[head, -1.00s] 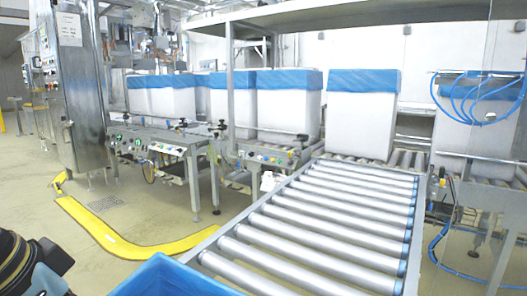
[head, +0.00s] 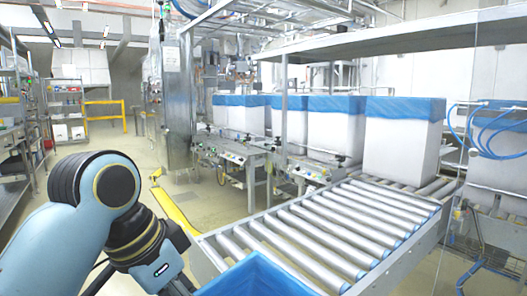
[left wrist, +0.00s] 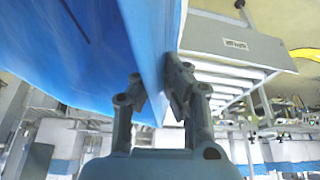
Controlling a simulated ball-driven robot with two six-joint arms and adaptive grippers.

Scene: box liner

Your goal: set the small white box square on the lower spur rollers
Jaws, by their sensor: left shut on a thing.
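I see no small white box that I can pick out in either view. A blue open-topped bin (head: 258,277) shows at the bottom of the head view, in front of the near end of the roller bed (head: 392,262); its lower part is cut off. In the left wrist view the bin's blue wall (left wrist: 90,45) fills the upper left. My left gripper (left wrist: 157,92) is shut on this wall, one finger on each side. In the head view my left arm reaches in from the left and its fingertips are out of frame. My right gripper is not in view.
Large white boxes with blue tops (head: 402,145) stand on the conveyor behind the roller bed. Yellow floor guarding (head: 172,207) runs left of the bed. Shelving (head: 68,110) stands far left. Blue hoses (head: 485,140) hang at right. The visible rollers (head: 335,222) are bare.

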